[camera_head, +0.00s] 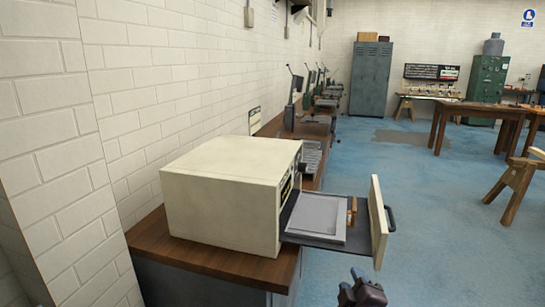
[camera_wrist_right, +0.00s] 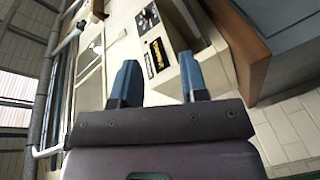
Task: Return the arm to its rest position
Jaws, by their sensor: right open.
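My right gripper (camera_head: 362,288) shows small at the bottom edge of the head view, in front of the counter and below the pulled-out drawer, apart from both. In the right wrist view its two blue fingers (camera_wrist_right: 158,80) stand apart with nothing held between them. My left gripper is in neither view. A cream box-shaped machine (camera_head: 222,195) stands on the wooden counter. Its drawer front (camera_head: 379,222) with a dark handle stands out to the right. A grey tray (camera_head: 318,216) lies in the open drawer, and a small brown piece (camera_head: 351,211) is beside it.
The wooden counter (camera_head: 205,255) runs along the white brick wall (camera_head: 150,90), with several machines farther back. Open blue floor (camera_head: 440,230) lies to the right. Wooden tables (camera_head: 480,112) and a grey locker (camera_head: 371,78) stand farther away.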

